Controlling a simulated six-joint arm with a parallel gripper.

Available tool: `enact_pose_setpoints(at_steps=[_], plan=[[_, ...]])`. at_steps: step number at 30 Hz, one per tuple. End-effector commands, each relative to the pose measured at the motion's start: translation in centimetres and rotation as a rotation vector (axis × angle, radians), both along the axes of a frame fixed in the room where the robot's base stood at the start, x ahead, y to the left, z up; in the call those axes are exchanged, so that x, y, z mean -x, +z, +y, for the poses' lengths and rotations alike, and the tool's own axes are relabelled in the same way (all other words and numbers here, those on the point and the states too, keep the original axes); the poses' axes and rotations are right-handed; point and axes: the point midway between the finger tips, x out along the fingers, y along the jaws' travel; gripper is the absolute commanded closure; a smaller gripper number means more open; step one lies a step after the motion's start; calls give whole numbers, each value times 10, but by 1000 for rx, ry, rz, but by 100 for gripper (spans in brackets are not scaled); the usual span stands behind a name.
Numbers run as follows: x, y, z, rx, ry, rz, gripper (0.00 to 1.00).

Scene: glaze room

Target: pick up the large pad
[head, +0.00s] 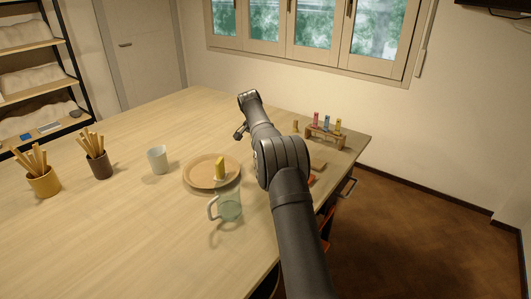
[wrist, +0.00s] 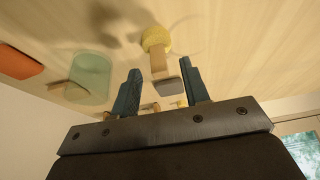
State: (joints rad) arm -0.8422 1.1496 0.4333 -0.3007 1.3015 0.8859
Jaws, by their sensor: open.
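In the wrist view a round yellow pad (wrist: 156,38) sits on the table with a wooden handle ending in a grey block. The handle end shows in line with the gap between the fingers, with nothing clasped. My gripper (wrist: 162,90) is open and empty. Left of the pad in this view are a pale green rounded thing (wrist: 90,75) and an orange block (wrist: 18,62). I cannot tell by size which is the large pad. In the head view my gripper (head: 239,132) is over the table beyond the plate; my arm hides part of the right side.
A round plate (head: 194,182), a glass jug (head: 231,208) and a yellow-topped piece (head: 220,166) stand close together. A white cup (head: 157,159) and two stick holders (head: 44,184) (head: 100,166) are left. A rack (head: 326,138) with coloured vials stands near the right edge. The front left table is clear.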

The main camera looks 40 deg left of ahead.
Motion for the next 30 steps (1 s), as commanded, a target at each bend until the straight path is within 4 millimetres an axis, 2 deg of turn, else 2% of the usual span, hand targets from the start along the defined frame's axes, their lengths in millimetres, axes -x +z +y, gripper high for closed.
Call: enact_pose_setpoints(at_steps=[1, 4, 11, 18, 30], plan=[[-3, -10, -1, 3, -1, 2, 58], [-7, -20, 0, 1, 0, 1, 58], [-8, -22, 0, 0, 0, 0, 58], [-8, -22, 0, 0, 1, 0, 100], [-9, -17, 0, -1, 0, -1, 100]])
